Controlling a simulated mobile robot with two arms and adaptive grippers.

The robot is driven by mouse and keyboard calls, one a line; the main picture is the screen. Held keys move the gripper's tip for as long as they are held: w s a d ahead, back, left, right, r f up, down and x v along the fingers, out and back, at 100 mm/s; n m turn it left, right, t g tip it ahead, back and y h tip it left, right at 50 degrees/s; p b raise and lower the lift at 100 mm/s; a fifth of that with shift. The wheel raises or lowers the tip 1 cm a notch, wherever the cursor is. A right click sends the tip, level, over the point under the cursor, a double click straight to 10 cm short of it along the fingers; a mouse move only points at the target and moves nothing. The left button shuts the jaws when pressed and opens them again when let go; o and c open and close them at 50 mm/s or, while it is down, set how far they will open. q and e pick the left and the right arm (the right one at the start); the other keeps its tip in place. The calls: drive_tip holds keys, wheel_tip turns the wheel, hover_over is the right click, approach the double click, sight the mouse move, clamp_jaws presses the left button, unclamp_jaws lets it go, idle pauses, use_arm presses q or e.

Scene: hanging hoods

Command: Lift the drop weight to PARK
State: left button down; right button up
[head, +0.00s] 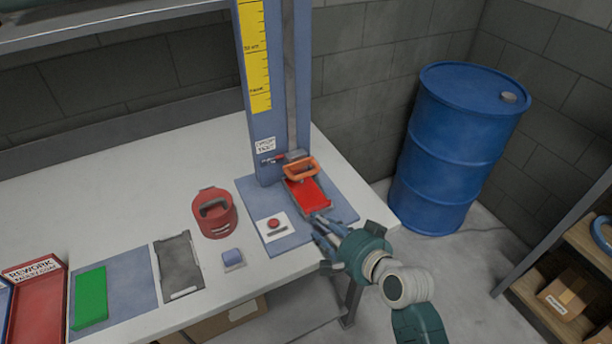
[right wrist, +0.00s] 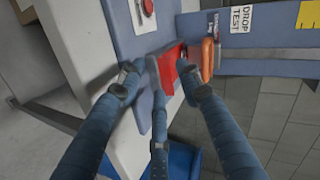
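The drop rig's blue column (head: 265,130) stands at the back edge of the white table, with a yellow scale (head: 256,50) on its face. At its foot is a carriage with an orange handle (head: 301,168), seemingly the drop weight, down low just behind a red block (head: 308,196). The orange handle also shows in the right wrist view (right wrist: 207,58), beyond the red block (right wrist: 172,66). My right gripper (head: 318,226) is in front of the red block, fingers spread and nothing held; it also shows in the right wrist view (right wrist: 158,74). My left gripper is out of view.
A red button (head: 273,224) sits on the rig base. A blue drum (head: 455,145) stands right.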

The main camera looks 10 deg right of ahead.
sight(306, 176)
drive_tip(key=w+m+t, duration=0.1)
drive_tip(key=w, duration=0.4)
drive_tip(key=w+a+r+m+t, duration=0.1)
drive_tip(key=w+m, duration=0.1)
drive_tip(key=w, duration=0.3)
drive_tip(key=w+a+r+m+p, duration=0.1)
drive_tip(key=w, duration=0.5)
drive_tip(key=shift+m+t, duration=0.3)
drive_tip(key=shift+t, duration=0.1)
clamp_jaws()
